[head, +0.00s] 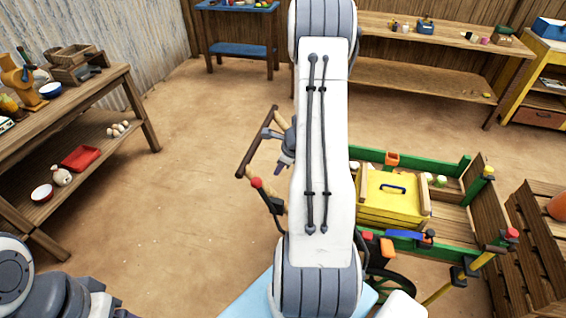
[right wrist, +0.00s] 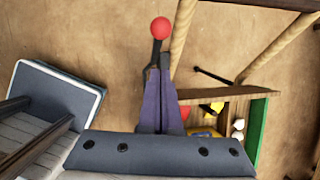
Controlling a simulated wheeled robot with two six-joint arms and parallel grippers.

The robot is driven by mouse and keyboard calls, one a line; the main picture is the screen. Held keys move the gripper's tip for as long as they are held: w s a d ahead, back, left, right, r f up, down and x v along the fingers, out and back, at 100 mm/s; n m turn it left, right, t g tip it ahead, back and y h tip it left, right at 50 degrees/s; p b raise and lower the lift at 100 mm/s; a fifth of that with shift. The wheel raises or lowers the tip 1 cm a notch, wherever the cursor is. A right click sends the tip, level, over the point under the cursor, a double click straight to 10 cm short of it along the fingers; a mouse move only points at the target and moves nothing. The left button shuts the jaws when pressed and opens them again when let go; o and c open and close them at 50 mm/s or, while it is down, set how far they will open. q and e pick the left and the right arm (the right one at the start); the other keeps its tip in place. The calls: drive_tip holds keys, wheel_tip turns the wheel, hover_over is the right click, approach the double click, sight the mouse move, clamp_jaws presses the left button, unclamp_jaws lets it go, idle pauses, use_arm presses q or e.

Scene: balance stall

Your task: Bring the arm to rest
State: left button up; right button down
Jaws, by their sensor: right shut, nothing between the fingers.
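My right arm stands as a large white link up the middle of the head view and hides part of the scene behind it. My right gripper (head: 279,168) shows just left of that link, its dark fingers pointing down. In the right wrist view its purple fingers (right wrist: 158,74) are shut and empty. A red knob (right wrist: 160,28) on a black stem lies just past the fingertips; whether they touch the stem I cannot tell. A red knob also shows in the head view (head: 257,183), below left of the gripper. Only part of my left arm shows at the lower left; its gripper is out of view.
A green-railed wooden cart (head: 463,190) holding a yellow box (head: 395,195) stands right of my arm. Its wooden handle bar (head: 256,142) reaches left near the gripper. A shelf table (head: 100,90) stands left, wooden crates (head: 535,235) far right. The dirt floor between is clear.

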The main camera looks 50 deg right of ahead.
drive_tip(key=v, duration=0.3)
drive_tip(key=shift+f, duration=0.1)
drive_tip(key=shift+a, duration=0.1)
drive_tip(key=w+a+r+n+y, duration=0.1)
drive_tip(key=w+a+r+n, duration=0.2)
drive_tip(key=a, duration=0.4)
drive_tip(key=w+a+r+n+y, duration=0.1)
drive_tip(key=w+a+r+n, duration=0.15)
drive_tip(key=a+n, duration=0.3)
drive_tip(key=s+a+r+n+g+y, duration=0.1)
drive_tip(key=s+a+r+n, duration=0.15)
drive_tip(key=a+n, duration=0.45)
drive_tip(key=s+a+r+n+g+y, duration=0.15)
drive_tip(key=a+r+n, duration=0.25)
drive_tip(key=a, duration=0.7)
drive_tip(key=s+a+r+n+h, duration=0.1)
drive_tip(key=s+a+n, duration=0.2)
drive_tip(key=s+n, duration=0.3)
drive_tip(key=s+a+r+n+g+h, duration=0.1)
drive_tip(key=s+a+r+n, duration=0.1)
drive_tip(key=s+n, duration=0.4)
drive_tip(key=s+a+r+n+g+h, duration=0.1)
drive_tip(key=s+a+r+n+h, duration=0.1)
drive_tip(key=s+a+n, duration=0.2)
drive_tip(key=s+n, duration=0.3)
drive_tip(key=shift+s+a, duration=0.35)
drive_tip(key=shift+s, duration=0.05)
